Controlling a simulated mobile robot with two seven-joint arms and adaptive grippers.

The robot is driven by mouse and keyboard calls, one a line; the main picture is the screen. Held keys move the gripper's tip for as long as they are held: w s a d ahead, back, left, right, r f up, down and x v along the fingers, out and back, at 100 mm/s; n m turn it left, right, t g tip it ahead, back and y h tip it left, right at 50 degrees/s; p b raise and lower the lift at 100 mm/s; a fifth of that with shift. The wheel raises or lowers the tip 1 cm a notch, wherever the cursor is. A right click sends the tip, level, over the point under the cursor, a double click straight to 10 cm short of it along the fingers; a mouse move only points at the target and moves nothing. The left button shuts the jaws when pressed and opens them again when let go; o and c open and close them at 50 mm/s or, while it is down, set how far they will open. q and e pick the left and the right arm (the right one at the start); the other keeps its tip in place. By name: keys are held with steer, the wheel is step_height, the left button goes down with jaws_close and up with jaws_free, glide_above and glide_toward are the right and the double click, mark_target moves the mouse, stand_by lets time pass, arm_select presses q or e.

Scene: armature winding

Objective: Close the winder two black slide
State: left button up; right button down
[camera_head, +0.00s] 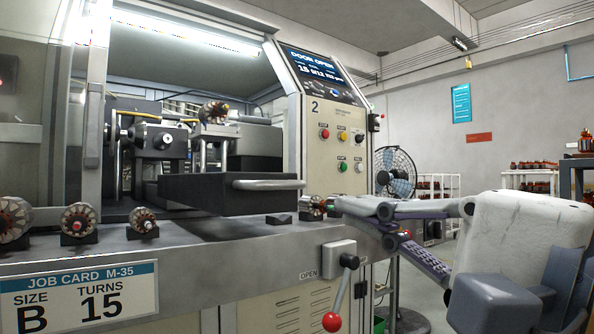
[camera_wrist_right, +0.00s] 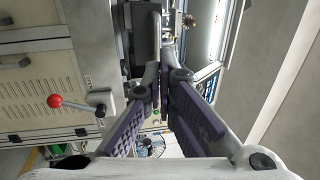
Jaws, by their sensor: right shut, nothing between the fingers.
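The black slide (camera_head: 215,192) of winder two sticks out of the machine's open front, over the grey bench ledge. Its silver bar handle (camera_head: 268,184) runs across its right front. My right gripper (camera_head: 340,204) is shut and empty, just right of the handle and a little lower; I see no clear contact between them. In the right wrist view my right gripper (camera_wrist_right: 163,78) has its purple-padded fingers brought together, with dark machine parts beyond the tips. My left gripper is not in view.
The control panel (camera_head: 321,62) reads DOOR OPEN. A red-knobbed lever (camera_head: 333,321) marked OPEN hangs below the ledge and shows in the right wrist view (camera_wrist_right: 55,101). Wound armatures (camera_head: 79,221) stand along the ledge, one close to my right fingertips. A job card (camera_head: 78,295) is at front left.

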mark_target(275, 182)
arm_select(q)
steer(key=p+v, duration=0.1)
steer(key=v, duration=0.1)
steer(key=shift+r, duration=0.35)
arm_select(e)
steer(key=x, duration=1.2)
